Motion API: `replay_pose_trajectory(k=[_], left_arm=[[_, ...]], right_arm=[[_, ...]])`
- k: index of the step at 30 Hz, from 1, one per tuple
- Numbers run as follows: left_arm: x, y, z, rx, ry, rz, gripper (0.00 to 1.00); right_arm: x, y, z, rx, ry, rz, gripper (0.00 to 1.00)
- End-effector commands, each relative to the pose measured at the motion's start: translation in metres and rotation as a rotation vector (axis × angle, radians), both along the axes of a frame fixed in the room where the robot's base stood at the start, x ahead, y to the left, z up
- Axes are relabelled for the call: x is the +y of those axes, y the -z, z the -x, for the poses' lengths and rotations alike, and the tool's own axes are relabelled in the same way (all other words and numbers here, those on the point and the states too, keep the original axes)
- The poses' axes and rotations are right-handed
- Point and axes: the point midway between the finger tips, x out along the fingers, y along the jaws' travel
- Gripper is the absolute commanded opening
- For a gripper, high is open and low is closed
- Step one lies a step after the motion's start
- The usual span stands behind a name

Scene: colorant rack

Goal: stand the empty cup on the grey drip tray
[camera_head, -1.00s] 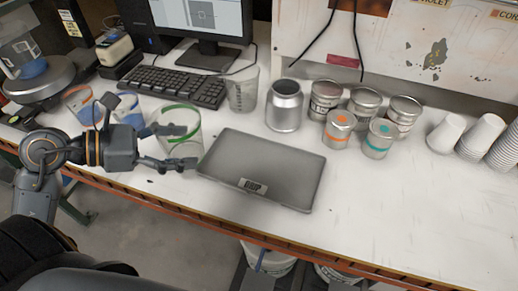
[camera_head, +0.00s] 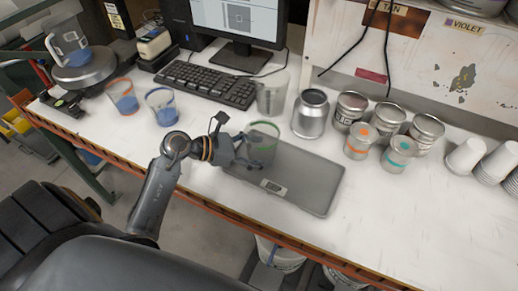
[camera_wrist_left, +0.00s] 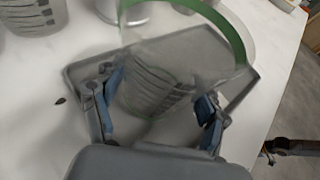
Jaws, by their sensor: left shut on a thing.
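The empty cup (camera_head: 262,147) is clear with a green rim. My left gripper (camera_head: 252,153) is shut around its side and holds it about upright. The cup is over the left part of the grey drip tray (camera_head: 315,185), a flat slab with a small label at its front. In the left wrist view the cup (camera_wrist_left: 165,85) is between the two fingers (camera_wrist_left: 158,115), with the tray (camera_wrist_left: 190,45) behind and below. I cannot tell whether the cup's base touches the tray.
Two cups with blue contents (camera_head: 162,106) stand at the left. A clear beaker (camera_head: 272,95), a silver can (camera_head: 310,115) and several small tins (camera_head: 385,118) stand behind the tray. White cups (camera_head: 467,156) are at the right. The tray's right half is bare.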

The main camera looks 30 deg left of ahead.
Motion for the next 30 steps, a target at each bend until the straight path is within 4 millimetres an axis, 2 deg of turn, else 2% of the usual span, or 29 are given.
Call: replay_pose_trajectory(k=[3,14,15,18,30], left_arm=[[0.000,0.008,0.000,0.000,-0.002,0.002,0.38],[0.001,0.014,0.000,-0.002,0.000,-0.002,0.38],[0.001,0.014,0.000,-0.001,0.001,-0.001,0.75],[0.001,0.013,0.000,-0.002,-0.001,0.000,0.95],[0.001,0.010,0.000,-0.002,-0.001,0.001,0.96]], right_arm=[[-0.001,-0.006,0.003,0.005,0.001,0.001,0.00],[-0.003,0.001,0.008,0.013,0.002,0.004,0.00],[-0.003,0.001,0.008,0.012,0.002,0.005,0.00],[-0.004,-0.001,0.008,0.012,0.002,0.005,0.00],[-0.006,-0.003,0.007,0.012,0.001,0.008,0.00]])
